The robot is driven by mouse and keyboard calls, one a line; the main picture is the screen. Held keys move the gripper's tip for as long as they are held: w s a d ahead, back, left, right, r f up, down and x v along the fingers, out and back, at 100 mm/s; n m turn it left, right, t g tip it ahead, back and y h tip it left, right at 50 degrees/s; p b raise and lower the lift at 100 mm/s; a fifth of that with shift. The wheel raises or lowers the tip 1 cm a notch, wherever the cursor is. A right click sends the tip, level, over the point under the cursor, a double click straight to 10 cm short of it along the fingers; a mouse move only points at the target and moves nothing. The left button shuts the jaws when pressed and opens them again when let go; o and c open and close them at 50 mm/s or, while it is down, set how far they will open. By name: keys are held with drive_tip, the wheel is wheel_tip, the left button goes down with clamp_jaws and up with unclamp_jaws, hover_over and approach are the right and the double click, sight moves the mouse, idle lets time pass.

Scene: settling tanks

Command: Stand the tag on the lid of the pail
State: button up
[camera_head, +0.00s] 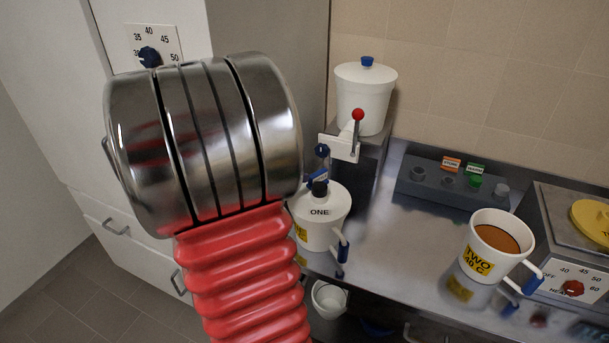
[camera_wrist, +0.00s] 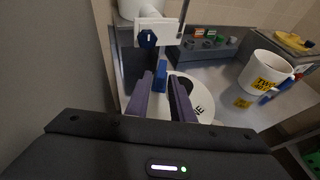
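The pail's lid (camera_wrist: 203,101) is a pale round top, partly hidden by my right finger. In the head view my arm hides most of the gripper.
A white lidded urn (camera_head: 362,98) with a red-knobbed lever (camera_head: 358,115) stands close behind. A white mug marked TWO (camera_head: 488,246) holds brown liquid at right. Bare metal counter (camera_head: 405,245) lies between.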

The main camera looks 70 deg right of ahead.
drive_tip(key=shift+v, duration=2.4)
drive_tip(key=w+a+r+m+t+y, duration=0.1)
drive_tip(key=w+a+m+t+y, duration=0.2)
drive_tip(key=a, duration=1.1)
drive_tip(key=w+a+r+m+t+y, duration=0.1)
drive_tip(key=w+a+m+t+y, duration=0.2)
drive_tip(key=a, duration=1.2)
drive_tip(key=w+a+r+m+t+y, duration=0.1)
drive_tip(key=w+a+m+t+y, duration=0.2)
drive_tip(key=a, duration=1.2)
drive_tip(key=m+t+y, duration=0.2)
drive_tip(key=m+y, duration=0.1)
drive_tip(key=shift+w+m+t, duration=0.3)
drive_tip(key=shift+w, duration=0.05)
